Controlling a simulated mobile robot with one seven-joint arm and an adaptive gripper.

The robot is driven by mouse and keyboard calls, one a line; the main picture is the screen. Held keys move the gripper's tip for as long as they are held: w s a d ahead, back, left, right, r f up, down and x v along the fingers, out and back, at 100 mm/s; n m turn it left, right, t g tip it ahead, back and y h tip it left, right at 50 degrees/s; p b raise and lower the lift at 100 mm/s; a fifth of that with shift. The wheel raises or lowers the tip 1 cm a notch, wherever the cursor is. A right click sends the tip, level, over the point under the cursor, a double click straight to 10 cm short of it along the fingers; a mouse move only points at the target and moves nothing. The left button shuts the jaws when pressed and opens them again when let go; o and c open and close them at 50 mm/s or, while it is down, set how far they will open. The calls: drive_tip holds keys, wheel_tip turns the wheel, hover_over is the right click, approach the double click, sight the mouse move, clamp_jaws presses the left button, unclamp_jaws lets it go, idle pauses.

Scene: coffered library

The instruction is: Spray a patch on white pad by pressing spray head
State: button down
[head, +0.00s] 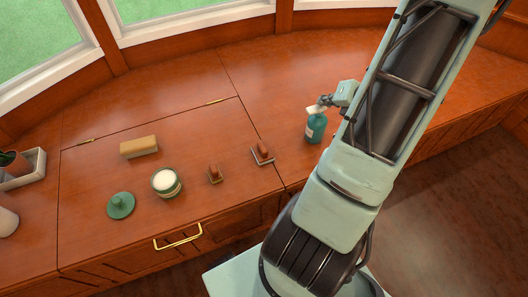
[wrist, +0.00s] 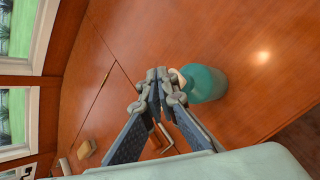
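A teal spray bottle (head: 316,128) with a white spray head (head: 315,110) stands upright on the wooden counter, right of centre in the head view. In the wrist view the bottle (wrist: 207,84) is right of my fingers, which partly hide its white head (wrist: 178,77). My gripper (head: 325,101) is at the height of the spray head, just beside or over it; I cannot tell if they touch. In the wrist view my gripper (wrist: 160,78) has its fingertips together, with nothing seen between them.
A planter (head: 25,172) is at far left. The counter behind the bottle is clear.

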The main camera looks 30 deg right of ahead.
drive_tip(key=shift+r, duration=0.1)
wheel_tip(320, 180, up, 6)
drive_tip(key=p, duration=0.5)
drive_tip(key=shift+p, duration=0.3)
idle(1.7)
